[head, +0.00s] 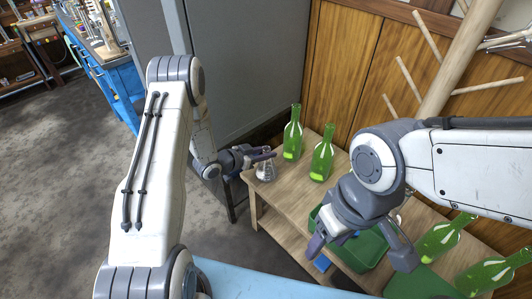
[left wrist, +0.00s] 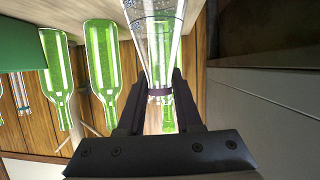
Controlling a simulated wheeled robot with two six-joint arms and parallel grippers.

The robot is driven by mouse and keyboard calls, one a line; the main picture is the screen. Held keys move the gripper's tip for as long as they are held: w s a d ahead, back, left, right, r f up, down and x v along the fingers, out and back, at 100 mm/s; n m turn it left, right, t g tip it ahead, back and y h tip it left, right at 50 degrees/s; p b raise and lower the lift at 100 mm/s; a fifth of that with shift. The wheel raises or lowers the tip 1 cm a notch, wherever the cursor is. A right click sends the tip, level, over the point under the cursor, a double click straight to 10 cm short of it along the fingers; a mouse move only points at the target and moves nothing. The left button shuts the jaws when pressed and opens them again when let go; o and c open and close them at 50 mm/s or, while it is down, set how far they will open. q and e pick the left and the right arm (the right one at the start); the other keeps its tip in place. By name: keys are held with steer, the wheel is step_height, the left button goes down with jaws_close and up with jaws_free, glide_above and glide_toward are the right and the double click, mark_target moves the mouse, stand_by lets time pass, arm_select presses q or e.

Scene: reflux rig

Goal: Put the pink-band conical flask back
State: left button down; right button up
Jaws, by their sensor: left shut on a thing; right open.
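A clear conical flask (head: 265,172) is at the left end of the wooden table in the head view. My left gripper (head: 262,155) is shut on its neck from the left. In the left wrist view the flask (left wrist: 158,45) sits between the two fingers (left wrist: 158,95), with a dark purplish band at the neck and bluish marks on the body. I cannot make out a clear pink band. Whether the flask's base touches the table is not clear. My right gripper (head: 358,248) is open and empty over the table's front part.
Two green bottles (head: 292,133) (head: 322,155) stand just right of the flask. A green bin (head: 368,252) lies under my right gripper, with more green bottles (head: 440,238) at the right. A wooden peg stand (head: 455,65) rises behind. A grey cabinet (head: 250,60) is beyond the left end.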

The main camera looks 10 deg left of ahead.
arm_select(q)
steer(key=shift+f, duration=0.2)
steer(key=c, duration=0.6)
jaws_free()
steer(key=shift+r, duration=0.1)
steer(key=shift+r, duration=0.1)
